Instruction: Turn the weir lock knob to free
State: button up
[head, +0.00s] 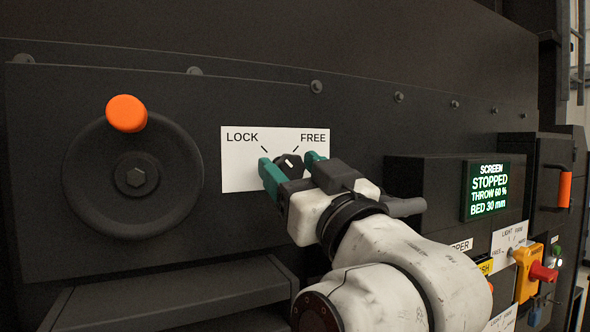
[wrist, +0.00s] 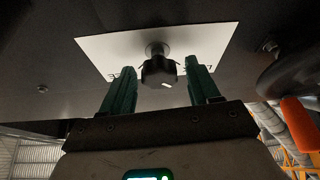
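The weir lock knob (head: 291,165) is small and black with a short white mark, on a white plate (head: 236,170) printed LOCK at left and FREE at right. I cannot tell which word the mark points to. My gripper (head: 288,158) is open, with one green finger on each side of the knob. In the wrist view the knob (wrist: 159,71) stands between the two fingers of my gripper (wrist: 157,67), with a gap on both sides. The fingers partly cover the plate's lettering.
A black handwheel (head: 136,218) with an orange grip (head: 126,113) is left of the plate. A screen (head: 489,190) at right reads STOPPED, THROW 60 %, BED 30 mm. A yellow box with a red knob (head: 543,272) is at lower right. A dark ledge (head: 150,300) juts out below.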

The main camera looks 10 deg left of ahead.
jog(key=c, duration=0.9)
jog(key=shift+c, duration=0.2)
jog(key=shift+m, duration=0.4)
jog(key=m+t+h, duration=0.1)
jog(key=m, duration=0.1)
jog(key=m+h+p, duration=0.1)
jog(key=m, duration=0.2)
jog(key=shift+a+t+h, duration=0.1)
jog(key=shift+t+h, duration=0.2)
jog(key=shift+t, duration=0.1)
jog(key=m+h, duration=0.2)
jog(key=m, duration=0.2)
jog(key=m+h, duration=0.1)
jog(key=m, duration=0.2)
jog(key=shift+s+m+t+h, duration=0.1)
jog(key=shift+m+t+h, duration=0.2)
jog(key=shift+m+h, duration=0.1)
jog(key=m+h, duration=0.1)
jog(key=m, duration=0.1)
jog(key=m+h, duration=0.1)
jog(key=m, duration=0.2)
jog(key=shift+g, duration=0.4)
jog(key=shift+m+g+h+p, duration=0.3)
jog(key=shift+m+g+h, duration=0.3)
jog(key=shift+m, duration=1.6)
